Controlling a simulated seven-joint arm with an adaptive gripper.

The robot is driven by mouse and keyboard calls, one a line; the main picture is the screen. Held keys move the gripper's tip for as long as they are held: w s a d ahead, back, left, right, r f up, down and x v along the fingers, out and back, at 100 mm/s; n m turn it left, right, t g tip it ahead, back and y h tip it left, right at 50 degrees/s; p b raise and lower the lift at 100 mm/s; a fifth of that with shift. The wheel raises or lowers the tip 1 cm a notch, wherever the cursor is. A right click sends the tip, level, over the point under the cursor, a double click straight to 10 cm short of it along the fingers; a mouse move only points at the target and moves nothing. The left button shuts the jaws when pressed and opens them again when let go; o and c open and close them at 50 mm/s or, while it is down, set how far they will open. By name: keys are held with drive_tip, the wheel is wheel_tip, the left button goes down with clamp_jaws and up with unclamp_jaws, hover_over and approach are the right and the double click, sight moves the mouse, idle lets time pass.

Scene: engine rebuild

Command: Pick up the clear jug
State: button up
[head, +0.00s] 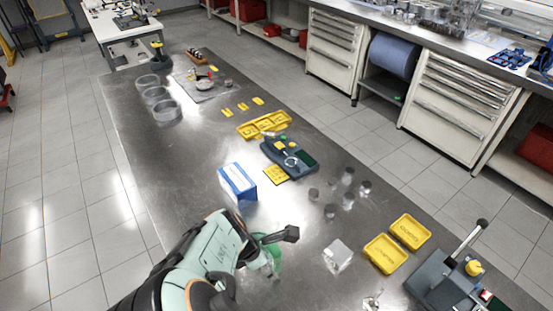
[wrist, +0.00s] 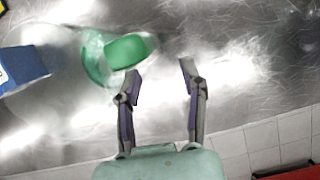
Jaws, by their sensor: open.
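The clear jug (wrist: 94,62) is see-through with a green part (wrist: 128,50). In the wrist view it lies left of and just beyond the left fingertip. My gripper (wrist: 160,68) is open, with nothing between its two fingers. In the head view the jug's green part (head: 274,252) shows beside the end of my arm, which hides some of the jug. I cannot tell whether the left finger touches the jug.
A blue and white box (head: 238,183) stands beyond my arm; it also shows in the wrist view (wrist: 22,70). A clear block (head: 338,256) and yellow trays (head: 386,254) lie to the right. Several small cylinders (head: 347,176) stand behind.

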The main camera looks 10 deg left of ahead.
sight(278, 268)
drive_tip(key=shift+n+t, duration=0.3)
drive_tip(key=shift+n, duration=0.5)
drive_tip(key=x, duration=0.7)
drive_tip(key=shift+w+d+f, duration=0.15)
drive_tip(key=shift+w+d, duration=0.05)
drive_tip(key=shift+w, duration=0.2)
clamp_jaws()
